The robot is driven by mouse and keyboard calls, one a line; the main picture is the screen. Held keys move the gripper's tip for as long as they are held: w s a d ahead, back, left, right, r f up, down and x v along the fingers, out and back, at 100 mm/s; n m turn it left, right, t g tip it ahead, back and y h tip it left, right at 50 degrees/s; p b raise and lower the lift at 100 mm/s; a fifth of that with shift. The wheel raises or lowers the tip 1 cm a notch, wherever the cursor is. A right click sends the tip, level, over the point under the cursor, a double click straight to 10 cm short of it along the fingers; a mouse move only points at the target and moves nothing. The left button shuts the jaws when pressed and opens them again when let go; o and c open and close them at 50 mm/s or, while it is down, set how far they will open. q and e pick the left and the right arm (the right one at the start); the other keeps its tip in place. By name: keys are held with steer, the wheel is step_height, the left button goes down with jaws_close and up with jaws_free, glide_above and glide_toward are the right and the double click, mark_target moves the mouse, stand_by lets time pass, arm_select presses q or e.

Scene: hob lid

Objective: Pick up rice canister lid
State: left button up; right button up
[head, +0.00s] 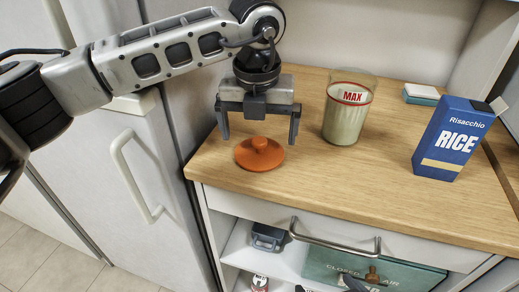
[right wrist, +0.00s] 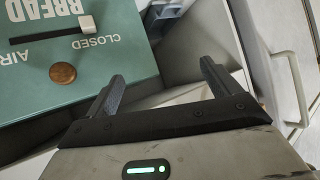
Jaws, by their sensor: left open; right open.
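The orange-brown round lid (head: 259,154) with a small knob lies flat on the wooden worktop, near its front left edge. My left gripper (head: 258,140) is open and points down over the lid, its fingers on either side of the knob and apart from it. The clear canister (head: 343,122) with a red MAX band stands open to the right, filled with pale grains. My right gripper (right wrist: 162,72) is open and empty in the right wrist view, near a green bread box (right wrist: 75,50).
A blue rice box (head: 452,140) stands at the right of the worktop (head: 390,190), with a sponge-like block (head: 422,95) behind it. Below are a metal handle (head: 335,240), a small dark container (head: 268,237) and the bread box. A white cabinet door stands left.

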mark_target(260, 140)
arm_select(q)
steer(key=f, duration=0.3)
steer(key=shift+w+d+f, duration=0.1)
steer(key=shift+w+f, duration=0.1)
steer(key=shift+w, duration=0.05)
steer(key=c, duration=0.8)
steer(key=shift+o, duration=0.2)
steer(key=shift+r, duration=0.15)
